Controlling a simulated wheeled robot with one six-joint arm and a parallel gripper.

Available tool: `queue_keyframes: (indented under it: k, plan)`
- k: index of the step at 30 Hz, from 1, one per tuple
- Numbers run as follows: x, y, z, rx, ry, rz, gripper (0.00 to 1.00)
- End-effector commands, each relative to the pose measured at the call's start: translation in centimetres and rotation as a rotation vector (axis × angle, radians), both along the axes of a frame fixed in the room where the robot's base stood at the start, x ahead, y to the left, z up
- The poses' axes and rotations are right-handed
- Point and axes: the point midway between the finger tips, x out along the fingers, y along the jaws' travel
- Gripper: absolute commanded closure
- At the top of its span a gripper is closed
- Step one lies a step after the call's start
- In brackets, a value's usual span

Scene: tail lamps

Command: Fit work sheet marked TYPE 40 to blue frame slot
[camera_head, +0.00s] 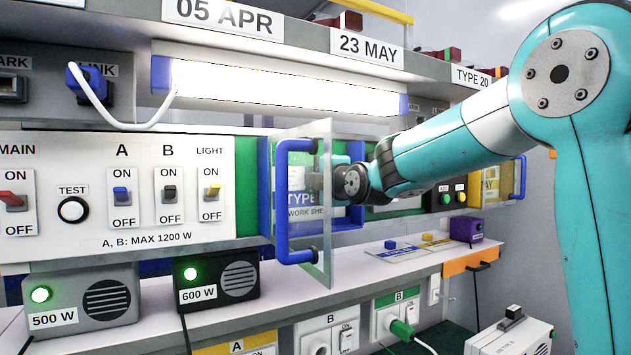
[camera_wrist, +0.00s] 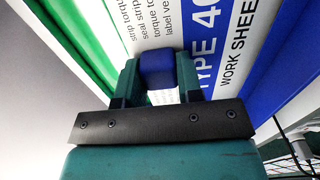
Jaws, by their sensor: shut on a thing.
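The TYPE 40 work sheet (camera_head: 300,213) is upright at the blue frame (camera_head: 264,188), seen through an open clear door with a blue handle (camera_head: 283,215). In the wrist view the sheet (camera_wrist: 237,48) fills the upper right, with white and blue bands and printed text. My gripper (camera_head: 318,183) is shut on a blue knob (camera_wrist: 157,68) in front of the sheet; its fingers (camera_wrist: 160,85) lie on both sides of it. The door partly covers sheet and gripper in the head view. I cannot tell whether the sheet is fully seated in the slot.
The open door stands out from the wall close to my gripper. A ledge below holds a blue-marked sheet (camera_head: 388,252), a yellow-marked sheet (camera_head: 436,243) and a purple box (camera_head: 466,230). A switch panel (camera_head: 120,190) is at left. A yellow-framed door (camera_head: 518,178) is at right.

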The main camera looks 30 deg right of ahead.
Motion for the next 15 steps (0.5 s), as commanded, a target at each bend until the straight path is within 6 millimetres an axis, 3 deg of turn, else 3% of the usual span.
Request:
queue_keyframes:
  k: [10,11,14,15]
  plan:
    - [0.00,0.00,0.07,0.000,-0.002,0.000,0.91]
    - [0.00,0.00,0.07,0.000,-0.002,0.000,0.60]
    - [0.00,0.00,0.07,0.000,-0.002,0.000,0.37]
    - [0.00,0.00,0.07,0.000,-0.002,0.000,0.37]
